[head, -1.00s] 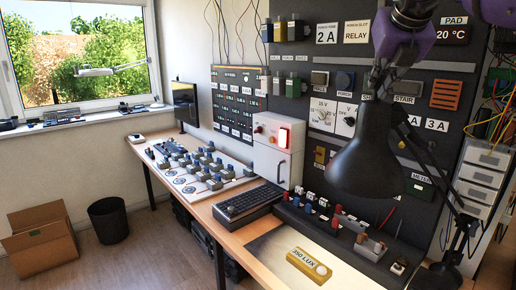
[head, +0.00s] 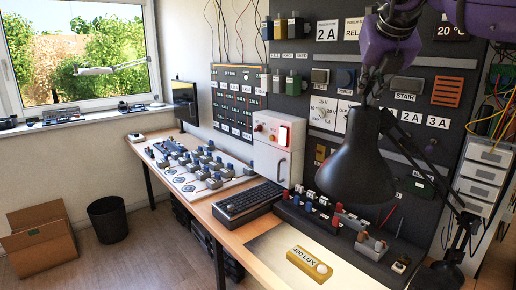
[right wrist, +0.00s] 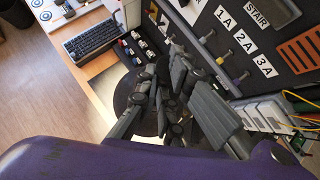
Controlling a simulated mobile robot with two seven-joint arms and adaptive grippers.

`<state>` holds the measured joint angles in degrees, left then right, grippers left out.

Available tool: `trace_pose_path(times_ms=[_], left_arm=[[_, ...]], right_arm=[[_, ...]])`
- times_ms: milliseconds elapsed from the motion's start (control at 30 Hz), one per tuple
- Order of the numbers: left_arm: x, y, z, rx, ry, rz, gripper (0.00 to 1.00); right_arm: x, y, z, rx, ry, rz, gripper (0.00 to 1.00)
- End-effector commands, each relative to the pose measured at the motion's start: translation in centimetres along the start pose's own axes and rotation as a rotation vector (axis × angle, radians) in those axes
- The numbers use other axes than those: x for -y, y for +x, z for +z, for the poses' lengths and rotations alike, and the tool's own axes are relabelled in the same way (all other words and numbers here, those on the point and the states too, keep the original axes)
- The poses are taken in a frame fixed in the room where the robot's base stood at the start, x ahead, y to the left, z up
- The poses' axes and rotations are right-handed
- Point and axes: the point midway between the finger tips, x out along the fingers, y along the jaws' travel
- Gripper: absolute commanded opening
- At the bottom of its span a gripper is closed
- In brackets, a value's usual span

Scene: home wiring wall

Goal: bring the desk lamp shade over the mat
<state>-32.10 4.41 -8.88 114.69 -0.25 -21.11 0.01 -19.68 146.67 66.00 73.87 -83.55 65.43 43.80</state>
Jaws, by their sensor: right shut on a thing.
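The black desk lamp shade (head: 358,165) hangs in the air at the right of the head view, its open side downward. My right gripper (head: 368,92) is shut on the top of the shade. In the right wrist view the fingers (right wrist: 165,95) cover much of the shade, and its dark rim (right wrist: 122,92) shows beside them. The pale cream mat (head: 268,250) lies on the desk, below and left of the shade in the head view. A yellow meter (head: 308,265) reading 400 LUX lies on it. My left gripper is not in view.
The lamp's arm (head: 425,165) and base (head: 437,278) stand right of the mat. A dark rack (head: 345,235) with small parts borders the mat behind. A keyboard (head: 248,200) and white cabinet (head: 278,150) stand to the left. The labelled wall panel (head: 400,75) is close behind.

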Motion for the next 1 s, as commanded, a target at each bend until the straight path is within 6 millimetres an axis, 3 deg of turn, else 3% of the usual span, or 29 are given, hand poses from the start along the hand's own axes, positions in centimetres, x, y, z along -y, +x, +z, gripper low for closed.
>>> trace_pose_path(times_ms=[367,1000], left_arm=[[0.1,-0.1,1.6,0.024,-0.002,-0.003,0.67],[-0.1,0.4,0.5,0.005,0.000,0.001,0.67]], right_arm=[[-1.2,1.8,-1.6,-0.008,-0.001,-0.005,0.00],[-2.7,3.0,-2.6,-0.005,0.000,-0.007,0.00]])
